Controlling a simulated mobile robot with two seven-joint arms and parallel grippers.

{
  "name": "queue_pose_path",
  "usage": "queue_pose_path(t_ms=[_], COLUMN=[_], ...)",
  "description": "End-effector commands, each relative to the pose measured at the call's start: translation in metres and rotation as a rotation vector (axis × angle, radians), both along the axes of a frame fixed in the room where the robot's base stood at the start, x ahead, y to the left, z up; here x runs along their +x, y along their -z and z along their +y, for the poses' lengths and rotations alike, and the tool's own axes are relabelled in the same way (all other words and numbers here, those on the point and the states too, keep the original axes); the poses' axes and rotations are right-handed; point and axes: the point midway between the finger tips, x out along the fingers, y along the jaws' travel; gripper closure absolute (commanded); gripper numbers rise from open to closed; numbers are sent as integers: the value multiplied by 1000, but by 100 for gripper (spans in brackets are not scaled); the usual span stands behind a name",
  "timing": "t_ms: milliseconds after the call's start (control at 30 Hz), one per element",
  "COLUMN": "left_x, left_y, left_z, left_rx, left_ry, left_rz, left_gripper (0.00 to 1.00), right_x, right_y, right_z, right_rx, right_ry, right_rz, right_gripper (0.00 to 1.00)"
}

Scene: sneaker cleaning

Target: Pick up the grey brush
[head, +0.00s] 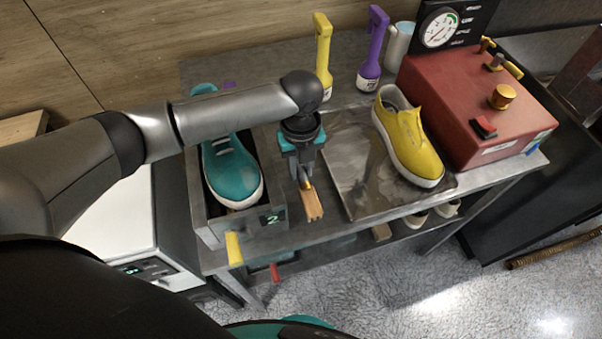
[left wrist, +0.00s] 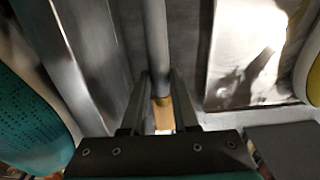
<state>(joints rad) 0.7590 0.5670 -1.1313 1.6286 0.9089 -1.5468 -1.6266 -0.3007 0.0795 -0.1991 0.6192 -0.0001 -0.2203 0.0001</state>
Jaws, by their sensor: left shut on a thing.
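The grey brush has a long grey handle (left wrist: 155,40), a brass-coloured collar and a tan end (head: 313,205). My left gripper (head: 302,172) is shut on the brush, between the drawer-like tray on its left and the metal plate on its right. In the left wrist view the handle runs between the two fingers (left wrist: 160,98). In the head view the gripper hides most of the handle. I cannot tell whether the brush still touches the bench. My right gripper is not in view.
A teal sneaker (head: 230,168) sits in the grey tray (head: 240,222) to the left. A yellow shoe (head: 408,137) rests on the metal plate (head: 350,190). Yellow (head: 323,58) and purple (head: 372,52) bottles and a red machine (head: 465,110) stand behind and right.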

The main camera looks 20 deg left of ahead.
Motion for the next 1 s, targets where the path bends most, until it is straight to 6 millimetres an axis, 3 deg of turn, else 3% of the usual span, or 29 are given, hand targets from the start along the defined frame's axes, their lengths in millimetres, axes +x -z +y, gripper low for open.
queue_pose_path(t_ms=[300, 500, 700, 1000], left_x=[2, 1, 1, 0], left_y=[-94, -139, -162, -166], left_z=[0, 0, 0, 0], left_rx=[-1, 0, -1, -1], left_ry=[2, 2, 0, 0], left_rz=[-7, -5, -2, -1], left_gripper=[100, 100, 100, 100], right_x=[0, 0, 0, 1], right_y=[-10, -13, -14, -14], right_z=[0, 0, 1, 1], right_rx=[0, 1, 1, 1], right_ry=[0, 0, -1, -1], right_rz=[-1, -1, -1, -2], right_gripper=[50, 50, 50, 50])
